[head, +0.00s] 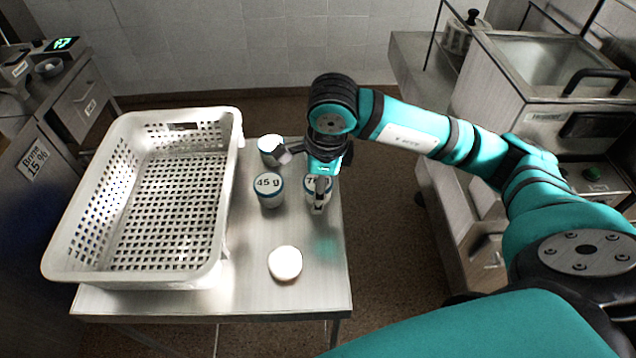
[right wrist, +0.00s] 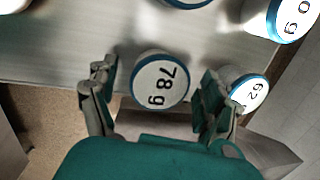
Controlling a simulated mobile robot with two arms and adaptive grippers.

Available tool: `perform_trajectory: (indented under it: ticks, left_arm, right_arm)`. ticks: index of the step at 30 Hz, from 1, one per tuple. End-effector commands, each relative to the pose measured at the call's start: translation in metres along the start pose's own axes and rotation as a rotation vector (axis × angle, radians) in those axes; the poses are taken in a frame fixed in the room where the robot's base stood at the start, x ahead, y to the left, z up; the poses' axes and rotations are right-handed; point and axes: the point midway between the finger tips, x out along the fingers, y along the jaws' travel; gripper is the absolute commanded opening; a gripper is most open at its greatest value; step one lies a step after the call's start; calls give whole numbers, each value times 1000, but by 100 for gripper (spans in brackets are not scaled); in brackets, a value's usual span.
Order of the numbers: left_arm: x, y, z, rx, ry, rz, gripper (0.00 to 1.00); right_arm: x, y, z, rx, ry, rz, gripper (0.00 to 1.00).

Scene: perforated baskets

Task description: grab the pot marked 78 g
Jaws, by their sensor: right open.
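The pot marked 78 g (right wrist: 160,84) is a white tub with a blue rim and black print. In the right wrist view it sits between the two fingers of my right gripper (right wrist: 157,80), which is open, with gaps to the fingers visible from above. In the head view the 78 g pot (head: 309,184) stands near the table's right edge, partly hidden by a finger of my right gripper (head: 302,172). My left gripper is not in view.
A pot marked 45 g (head: 268,190) stands left of it, with another pot (head: 268,146) behind. A pot marked 62 (right wrist: 248,90) stands close beside one finger. A white round object (head: 285,263) lies in front. A perforated basket (head: 226,190) fills the table's left.

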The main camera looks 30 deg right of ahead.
Motion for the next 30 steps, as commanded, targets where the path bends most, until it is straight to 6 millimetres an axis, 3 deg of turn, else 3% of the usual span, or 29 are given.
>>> perform_trajectory:
  ticks: [6, 20, 30]
  left_arm:
    - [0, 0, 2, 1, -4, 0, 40]
    - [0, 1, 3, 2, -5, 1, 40]
    - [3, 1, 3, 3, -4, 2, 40]
  right_arm:
    - [1, 0, 0, 0, 0, 0, 79]
    - [0, 0, 0, 0, 0, 0, 20]
    - [-3, -1, 1, 0, -2, -2, 20]
